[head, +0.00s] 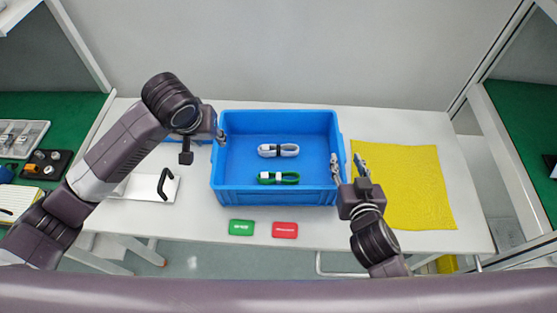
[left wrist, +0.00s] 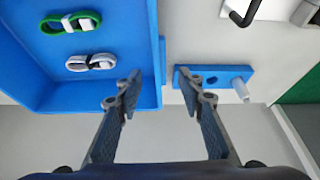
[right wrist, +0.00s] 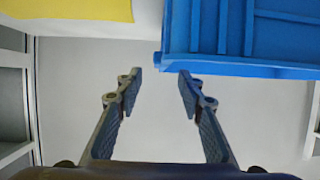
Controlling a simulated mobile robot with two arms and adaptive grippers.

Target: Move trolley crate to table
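A blue crate (head: 275,193) stands upright on a white surface (head: 300,260). Inside lie a white-grey cable bundle (head: 278,150) and a green one (head: 278,178). My left gripper (head: 218,138) is at the crate's left wall. In the left wrist view its open fingers (left wrist: 160,85) appear either side of that wall, with nothing clamped. My right gripper (head: 348,167) is at the right wall, open, one finger on each side of the rim in the picture. In the right wrist view its fingers (right wrist: 173,72) are apart near the crate's corner (right wrist: 175,62). Contact cannot be told.
A yellow cloth (head: 405,185) lies right of the crate. Green (head: 241,228) and red (head: 285,229) cards lie in front. A white board with a black handle (head: 150,187) and a blue block with a peg (left wrist: 215,77) lie left. Green-topped surfaces flank both sides.

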